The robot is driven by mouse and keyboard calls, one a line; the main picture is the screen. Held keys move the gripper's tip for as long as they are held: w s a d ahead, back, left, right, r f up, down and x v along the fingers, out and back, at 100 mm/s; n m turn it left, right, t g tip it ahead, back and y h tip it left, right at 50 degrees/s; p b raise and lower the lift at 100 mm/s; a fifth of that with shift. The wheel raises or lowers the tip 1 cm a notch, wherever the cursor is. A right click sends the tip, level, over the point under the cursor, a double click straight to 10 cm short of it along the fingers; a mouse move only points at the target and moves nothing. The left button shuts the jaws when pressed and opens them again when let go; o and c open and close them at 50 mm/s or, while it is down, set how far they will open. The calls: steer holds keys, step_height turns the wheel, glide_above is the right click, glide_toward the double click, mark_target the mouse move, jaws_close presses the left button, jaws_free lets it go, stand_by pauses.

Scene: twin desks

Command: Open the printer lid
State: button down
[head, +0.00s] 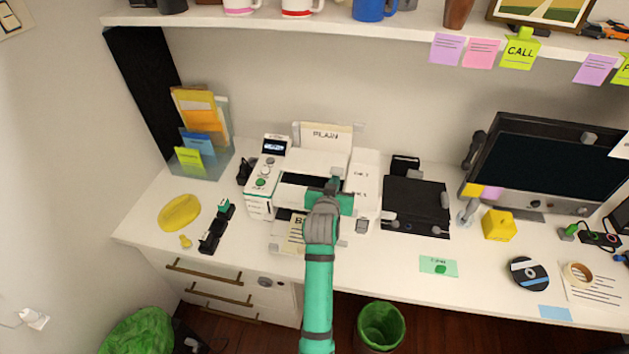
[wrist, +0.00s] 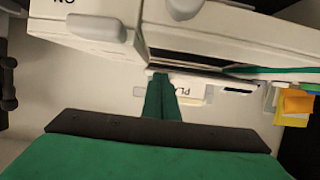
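The white printer (head: 263,187) stands on the desk in the middle of the head view, with its control panel and small screen on the left. A sheet marked PLAIN (head: 325,136) stands upright at its back. A dark opening shows across its front, partly behind my arm; I cannot tell how far the lid is raised. My gripper (head: 333,184) is over the printer's front right part. In the wrist view its green fingers (wrist: 162,92) look closed together, with nothing visible between them. Their tips are close to the edge of a white printer part (wrist: 225,28); contact is unclear.
A black box (head: 415,205) sits right of the printer, then a monitor (head: 550,160). A shelf with mugs (head: 300,7) runs above. A green-lined bin (head: 381,325) stands below the desk.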

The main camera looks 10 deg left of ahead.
mark_target(336, 172)
steer(key=shift+w+r, duration=0.25)
steer(key=shift+r, duration=0.5)
steer(key=shift+w+r, duration=0.25)
steer(key=shift+r, duration=0.55)
steer(key=shift+w+r, duration=0.4)
steer(key=shift+r, duration=0.2)
steer(key=shift+w+r, duration=0.35)
steer(key=shift+r, duration=0.25)
steer(key=shift+w, duration=0.1)
